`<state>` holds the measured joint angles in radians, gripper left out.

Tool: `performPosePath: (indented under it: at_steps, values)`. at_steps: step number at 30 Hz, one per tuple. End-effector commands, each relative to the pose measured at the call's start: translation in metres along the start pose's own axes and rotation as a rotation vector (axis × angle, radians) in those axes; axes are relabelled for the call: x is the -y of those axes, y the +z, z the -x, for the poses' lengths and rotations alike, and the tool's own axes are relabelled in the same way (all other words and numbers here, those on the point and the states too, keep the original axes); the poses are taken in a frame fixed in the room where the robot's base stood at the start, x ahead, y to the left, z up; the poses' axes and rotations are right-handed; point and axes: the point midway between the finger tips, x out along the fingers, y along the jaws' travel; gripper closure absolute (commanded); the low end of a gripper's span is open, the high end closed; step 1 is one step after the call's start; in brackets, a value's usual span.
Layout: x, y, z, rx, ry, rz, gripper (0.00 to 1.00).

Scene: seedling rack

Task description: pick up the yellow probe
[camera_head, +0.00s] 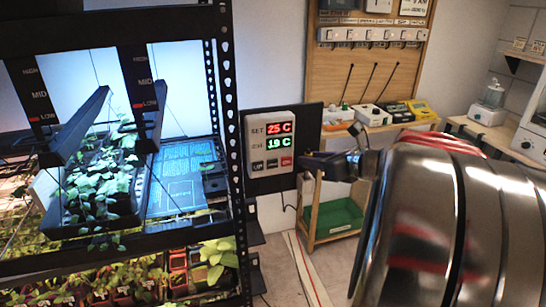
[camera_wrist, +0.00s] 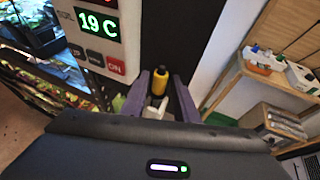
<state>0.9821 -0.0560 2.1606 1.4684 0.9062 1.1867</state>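The yellow probe (camera_wrist: 159,82) stands upright in the wrist view, in front of a black panel (camera_wrist: 180,35). A pale grey piece (camera_wrist: 155,106) shows just below it. My gripper (camera_wrist: 161,88) has its two purple-grey fingers apart, one on each side of the probe in the picture. I cannot tell whether the probe lies fully between them or a little beyond; no finger visibly touches it. In the head view my gripper (camera_head: 318,165) is by the right side of the panel, and I cannot make out the probe there.
A white controller (camera_head: 271,143) with red and green digits is on the panel, close left of my gripper. The black seedling rack (camera_head: 226,100) stands further left. A wooden shelf with a green tray (camera_head: 335,217) is behind. Open floor shows below.

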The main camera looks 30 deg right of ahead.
Motion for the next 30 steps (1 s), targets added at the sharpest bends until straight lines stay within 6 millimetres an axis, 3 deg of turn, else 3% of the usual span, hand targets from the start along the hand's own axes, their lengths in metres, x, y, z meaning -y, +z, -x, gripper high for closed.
performPosePath:
  at_steps: [17, 28, 30]
  values:
    - [-0.0002, 0.0004, -0.0016, 0.000, 0.000, 0.000, 0.73]
    - [-0.0001, 0.0004, -0.0015, 0.000, 0.000, 0.000, 1.00]
    - [-0.0001, 0.0004, -0.0015, 0.001, 0.000, 0.000, 1.00]
